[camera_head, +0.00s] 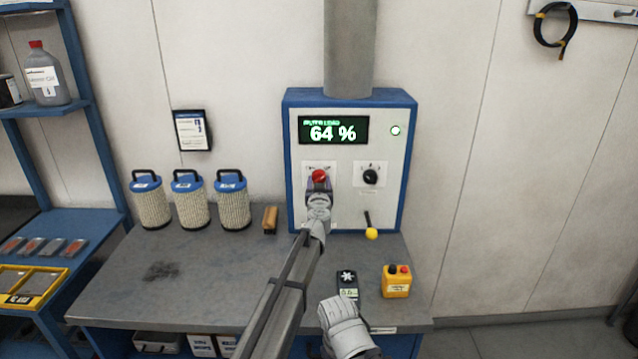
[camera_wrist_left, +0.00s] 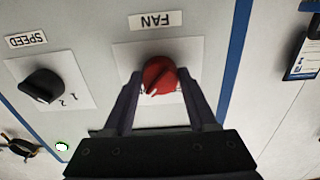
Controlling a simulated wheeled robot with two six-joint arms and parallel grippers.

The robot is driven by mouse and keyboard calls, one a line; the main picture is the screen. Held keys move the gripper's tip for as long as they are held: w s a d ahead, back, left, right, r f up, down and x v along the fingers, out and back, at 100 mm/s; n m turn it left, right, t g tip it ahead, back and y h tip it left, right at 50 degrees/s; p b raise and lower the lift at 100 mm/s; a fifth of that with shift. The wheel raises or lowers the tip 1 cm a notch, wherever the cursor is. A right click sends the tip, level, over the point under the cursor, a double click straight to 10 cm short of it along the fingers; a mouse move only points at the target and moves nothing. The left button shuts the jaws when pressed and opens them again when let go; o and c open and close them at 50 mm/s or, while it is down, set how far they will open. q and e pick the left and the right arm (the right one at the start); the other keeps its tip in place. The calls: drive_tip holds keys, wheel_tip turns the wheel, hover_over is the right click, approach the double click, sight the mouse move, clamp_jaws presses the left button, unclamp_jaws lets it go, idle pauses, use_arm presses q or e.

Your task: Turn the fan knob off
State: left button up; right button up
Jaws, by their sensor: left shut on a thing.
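The red fan knob (camera_head: 319,176) is on the front of a blue-edged white control box (camera_head: 350,210). In the left wrist view the knob (camera_wrist_left: 159,75) sits under an upside-down FAN label, its white pointer mark towards the lower left of that picture. My left gripper (camera_head: 318,186) is at the knob, and in the left wrist view its two fingers (camera_wrist_left: 160,88) are shut on the knob from both sides. My right gripper (camera_head: 343,322) is low in the head view, in front of the bench; its fingertips cannot be made out.
A black speed knob (camera_head: 370,176) is right of the fan knob. The display (camera_head: 333,130) reads 64 % and a round light (camera_head: 395,130) glows. A yellow-tipped lever (camera_head: 371,233) hangs below. Several filter cartridges (camera_head: 190,201) and a yellow box (camera_head: 396,281) stand on the bench.

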use_arm(q)
drive_tip(key=c, duration=0.3)
drive_tip(key=shift+n, duration=0.3)
drive_tip(key=n, duration=0.3)
drive_tip(key=shift+n, duration=0.4)
drive_tip(key=n, duration=0.3)
drive_tip(key=shift+d+n, duration=0.1)
drive_tip(key=shift+n, duration=0.3)
drive_tip(key=n, duration=0.5)
drive_tip(key=shift+r, duration=0.1)
drive_tip(key=shift+n, duration=2.3)
